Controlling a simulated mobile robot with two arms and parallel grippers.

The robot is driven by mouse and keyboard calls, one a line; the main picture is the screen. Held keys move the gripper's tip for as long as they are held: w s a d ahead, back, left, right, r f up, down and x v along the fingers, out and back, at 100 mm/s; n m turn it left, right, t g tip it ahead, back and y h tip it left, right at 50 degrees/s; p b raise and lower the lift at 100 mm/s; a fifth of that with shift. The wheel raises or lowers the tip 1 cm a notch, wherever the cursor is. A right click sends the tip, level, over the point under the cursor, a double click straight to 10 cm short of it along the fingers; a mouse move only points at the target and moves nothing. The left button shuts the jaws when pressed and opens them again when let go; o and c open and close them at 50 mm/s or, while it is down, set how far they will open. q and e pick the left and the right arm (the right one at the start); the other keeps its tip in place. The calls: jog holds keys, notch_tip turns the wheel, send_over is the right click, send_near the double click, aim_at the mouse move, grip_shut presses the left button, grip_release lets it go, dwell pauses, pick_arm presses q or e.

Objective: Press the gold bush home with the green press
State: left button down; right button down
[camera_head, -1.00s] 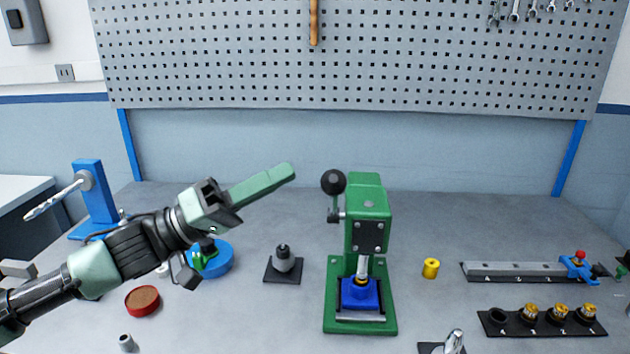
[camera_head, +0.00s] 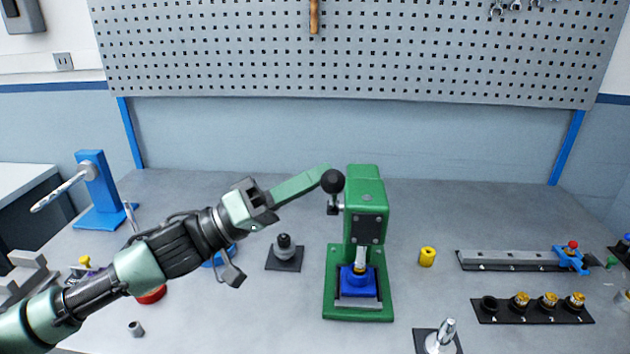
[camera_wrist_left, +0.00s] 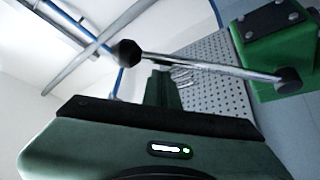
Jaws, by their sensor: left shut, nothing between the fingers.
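The green press (camera_head: 368,215) stands upright in the middle of the table. Its lever ends in a black ball (camera_head: 333,181) at the upper left. The ball also shows in the wrist view (camera_wrist_left: 126,53), on a silver lever rod (camera_wrist_left: 210,67). A blue holder (camera_head: 358,284) sits on the press base under the ram. A small gold piece, seemingly the gold bush (camera_head: 361,267), shows at the top of the holder; how deep it sits is unclear. My left gripper (camera_head: 322,173) is shut and empty, its tip beside the ball; contact cannot be told. My right gripper is out of view.
A grey stepped part on a black plate (camera_head: 284,254) stands left of the press. A yellow cylinder (camera_head: 427,257) stands to its right. A black rack (camera_head: 532,310) with gold-topped parts and a grey rail (camera_head: 510,260) lie farther right. A metal pin (camera_head: 446,333) stands in front.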

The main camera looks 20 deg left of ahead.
pick_arm(q)
jog(key=shift+s+d+f, duration=0.15)
jog(key=shift+s+f, duration=0.1)
jog(key=shift+f, duration=0.1)
